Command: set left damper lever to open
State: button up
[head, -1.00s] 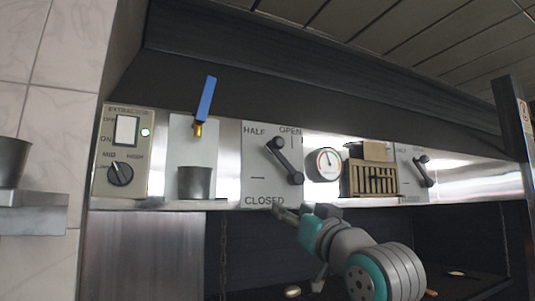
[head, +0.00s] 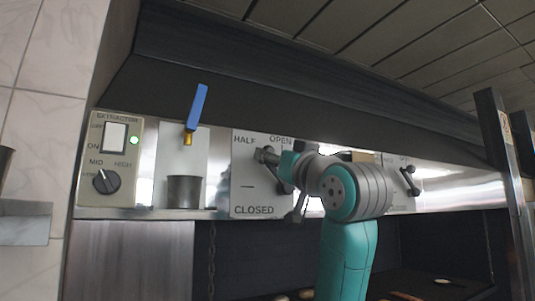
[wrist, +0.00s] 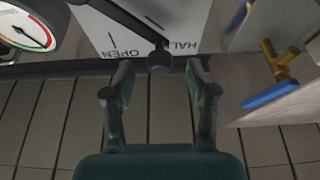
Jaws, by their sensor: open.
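The left damper lever (head: 286,187) is a dark bar on a white plate (head: 245,200) marked HALF, OPEN and CLOSED. Its knob end points up and left, between the HALF and OPEN marks. My gripper (head: 273,156) is at the knob end and partly hides the lever. In the wrist view, which is upside down, the round knob (wrist: 160,62) sits between the tips of my open gripper (wrist: 158,70), with gaps on both sides. OPEN reads to its left and HALF to its right.
An extractor panel (head: 106,160) with a green light, a blue-handled tap (head: 197,106) and a metal cup (head: 184,191) are left of the plate. A second lever (head: 411,181) is at the right. A gauge (wrist: 28,30) shows in the wrist view. The hood overhangs above.

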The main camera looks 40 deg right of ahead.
jog(key=shift+x, duration=2)
grip_shut()
